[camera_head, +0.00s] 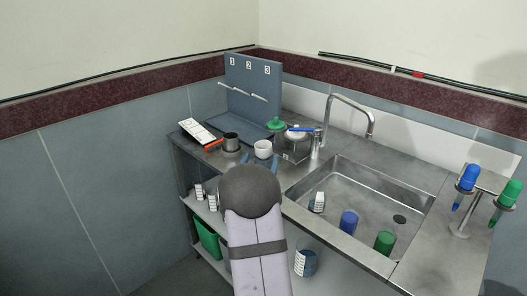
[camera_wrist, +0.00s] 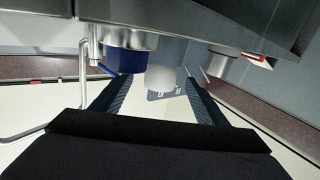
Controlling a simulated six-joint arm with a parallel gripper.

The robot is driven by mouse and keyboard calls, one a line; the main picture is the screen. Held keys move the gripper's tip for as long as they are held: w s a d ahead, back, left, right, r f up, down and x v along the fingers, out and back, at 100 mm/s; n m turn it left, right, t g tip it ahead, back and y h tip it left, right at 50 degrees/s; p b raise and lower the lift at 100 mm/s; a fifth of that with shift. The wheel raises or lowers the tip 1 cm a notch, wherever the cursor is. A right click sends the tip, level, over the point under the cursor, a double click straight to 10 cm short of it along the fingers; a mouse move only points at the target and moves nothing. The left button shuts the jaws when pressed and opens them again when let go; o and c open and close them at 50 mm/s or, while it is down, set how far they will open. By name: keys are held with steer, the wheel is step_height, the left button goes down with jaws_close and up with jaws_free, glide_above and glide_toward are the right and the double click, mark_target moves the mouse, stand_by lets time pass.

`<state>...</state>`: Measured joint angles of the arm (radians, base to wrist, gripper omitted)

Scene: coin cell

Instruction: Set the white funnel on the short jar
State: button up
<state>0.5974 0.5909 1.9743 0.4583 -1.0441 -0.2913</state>
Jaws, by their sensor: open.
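A small white vessel (camera_head: 263,147) stands near the counter's front edge; it may be the white funnel, but its shape is too small to be sure. In the wrist view, which is upside down, a frosted pale body (camera_wrist: 165,68) shows between and beyond the fingers. My gripper (camera_head: 261,160) is open, its two fingers just in front of the white vessel; they also show in the wrist view (camera_wrist: 155,95). A short dark metallic cup (camera_head: 231,142) stands left of it. A small jar with a dark label (camera_head: 318,201) sits in the sink. I cannot tell which one is the short jar.
The sink (camera_head: 370,190) holds blue (camera_head: 348,222) and green (camera_head: 385,243) containers. A tap (camera_head: 352,105) rises behind it.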

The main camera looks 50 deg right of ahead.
mark_target(262, 155)
steer(key=shift+p+x, duration=0.55)
steer(key=shift+x, duration=1.85)
steer(key=shift+w, duration=0.1)
steer(key=c, duration=1.2)
steer(key=shift+r, duration=0.1)
step_height(262, 155, up, 10)
steer(key=shift+f, duration=0.1)
